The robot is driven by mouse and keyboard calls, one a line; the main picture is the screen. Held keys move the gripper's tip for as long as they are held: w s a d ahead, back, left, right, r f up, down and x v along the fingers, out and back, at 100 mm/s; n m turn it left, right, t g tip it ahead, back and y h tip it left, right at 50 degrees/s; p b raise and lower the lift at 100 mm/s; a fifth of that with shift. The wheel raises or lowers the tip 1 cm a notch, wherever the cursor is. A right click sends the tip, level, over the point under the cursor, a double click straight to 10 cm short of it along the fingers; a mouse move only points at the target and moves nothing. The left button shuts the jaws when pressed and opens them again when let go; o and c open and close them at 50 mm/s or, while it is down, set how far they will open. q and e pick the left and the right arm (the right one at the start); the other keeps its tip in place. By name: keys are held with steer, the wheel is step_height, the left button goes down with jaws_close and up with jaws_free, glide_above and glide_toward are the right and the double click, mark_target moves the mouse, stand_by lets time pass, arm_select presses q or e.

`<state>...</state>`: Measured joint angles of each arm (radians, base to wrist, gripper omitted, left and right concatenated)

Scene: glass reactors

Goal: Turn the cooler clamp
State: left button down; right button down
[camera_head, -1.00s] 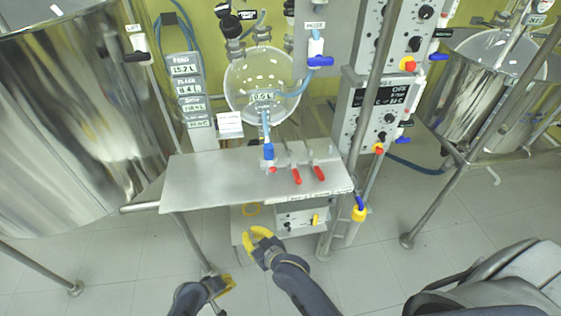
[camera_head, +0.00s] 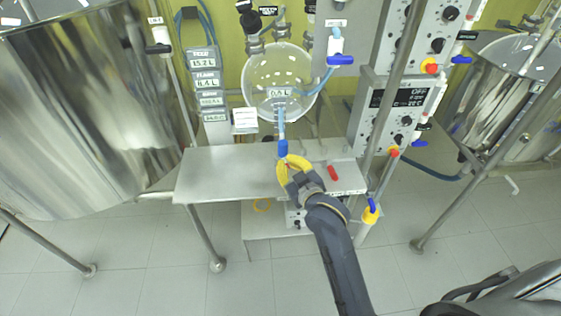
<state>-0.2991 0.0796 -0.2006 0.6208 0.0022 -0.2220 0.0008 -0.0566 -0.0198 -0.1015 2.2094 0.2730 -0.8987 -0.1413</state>
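Clamps with red handles stand on the steel shelf (camera_head: 225,175). One red-handled clamp (camera_head: 333,172) shows at the right end of the shelf. The others are hidden behind my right gripper, and I cannot tell which clamp is the cooler's. My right gripper (camera_head: 286,162), with yellow fingers, is over the shelf just below the blue valve (camera_head: 283,149) under the glass vessel. Its fingers look apart, with nothing clearly held. Whether it touches a hidden clamp cannot be told. My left gripper is out of view.
The round glass vessel (camera_head: 279,88) hangs behind the shelf. A control panel (camera_head: 395,110) and steel posts stand close on its right. A large steel tank (camera_head: 85,110) fills the left.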

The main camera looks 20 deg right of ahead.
steer(key=x, duration=1)
steer(key=shift+s+d+f, duration=0.35)
steer(key=shift+s+f, duration=0.25)
steer(key=shift+s, duration=0.15)
steer(key=shift+s+d+f, duration=0.3)
steer(key=shift+s+f, duration=0.25)
steer(key=shift+s, duration=0.2)
